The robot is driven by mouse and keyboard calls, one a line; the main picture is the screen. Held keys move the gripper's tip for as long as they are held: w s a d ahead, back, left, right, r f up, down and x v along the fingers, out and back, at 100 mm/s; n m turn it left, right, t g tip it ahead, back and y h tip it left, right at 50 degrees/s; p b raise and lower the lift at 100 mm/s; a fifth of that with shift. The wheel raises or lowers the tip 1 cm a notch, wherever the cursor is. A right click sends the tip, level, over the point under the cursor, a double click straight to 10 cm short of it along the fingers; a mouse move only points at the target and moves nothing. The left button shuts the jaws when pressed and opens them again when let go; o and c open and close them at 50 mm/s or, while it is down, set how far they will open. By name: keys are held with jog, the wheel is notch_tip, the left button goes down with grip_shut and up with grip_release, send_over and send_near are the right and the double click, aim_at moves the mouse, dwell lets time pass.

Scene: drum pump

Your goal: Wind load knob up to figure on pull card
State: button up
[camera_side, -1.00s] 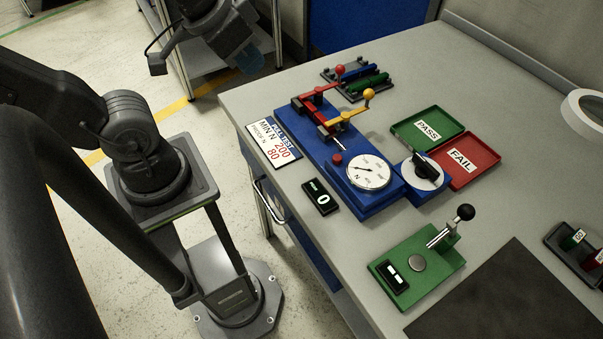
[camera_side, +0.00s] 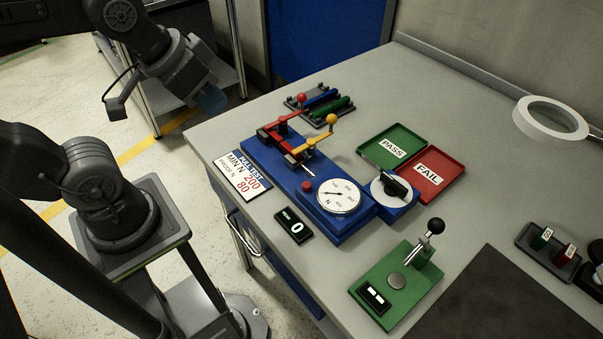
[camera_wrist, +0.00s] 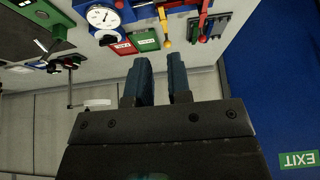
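The load knob (camera_side: 395,187) is a black bar knob on a white dial, on a blue block joined to the right end of the blue pull tester (camera_side: 268,160). The round gauge (camera_side: 338,197) beside it also shows in the wrist view (camera_wrist: 103,17). The pull card (camera_side: 243,176) at the table's left edge reads MIN N 200 and PROOF N 80. A black display (camera_side: 294,226) reads 0. My gripper (camera_side: 212,101) hangs beyond the table's far left corner, well away from the knob. In the wrist view its two blue fingers (camera_wrist: 163,75) stand apart with nothing between them.
A red-knobbed lever (camera_side: 288,120) and a yellow-knobbed lever (camera_side: 318,137) rise from the tester. PASS (camera_side: 372,158) and FAIL (camera_side: 446,183) trays lie behind the knob. A green fixture (camera_side: 412,290) with a black ball handle stands in front.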

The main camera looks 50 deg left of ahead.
jog(key=shift+o, duration=1.4)
jog(key=shift+w+r, duration=0.2)
jog(key=o, duration=0.4)
jog(key=shift+g, duration=0.6)
jog(key=w+r, duration=0.1)
jog(key=w, duration=0.1)
jog(key=w+d, duration=0.1)
jog(key=w+d+r, duration=0.1)
jog(key=w, duration=0.1)
jog(key=shift+w+d+r, duration=0.15)
jog(key=shift+w+r, duration=0.15)
jog(key=shift+r, duration=0.05)
jog(key=o, duration=0.5)
jog(key=w+d+g, duration=0.1)
jog(key=w+d, duration=0.3)
jog(key=w, duration=0.4)
jog(key=shift+d+r+g+h, duration=0.25)
jog(key=shift+d+g+h, duration=0.05)
jog(key=shift+d, duration=0.05)
jog(key=shift+o, duration=1.2)
jog(key=w+d+f+g, duration=0.1)
jog(key=w+d+f, duration=0.2)
jog(key=w+d, duration=0.3)
jog(key=shift+w+d+f, duration=0.15)
jog(key=shift+w, duration=0.4)
jog(key=g, duration=0.2)
send_over(395, 181)
notch_tip(395, 181, down, 7)
notch_tip(395, 181, down, 13)
jog(key=shift+r, duration=0.1)
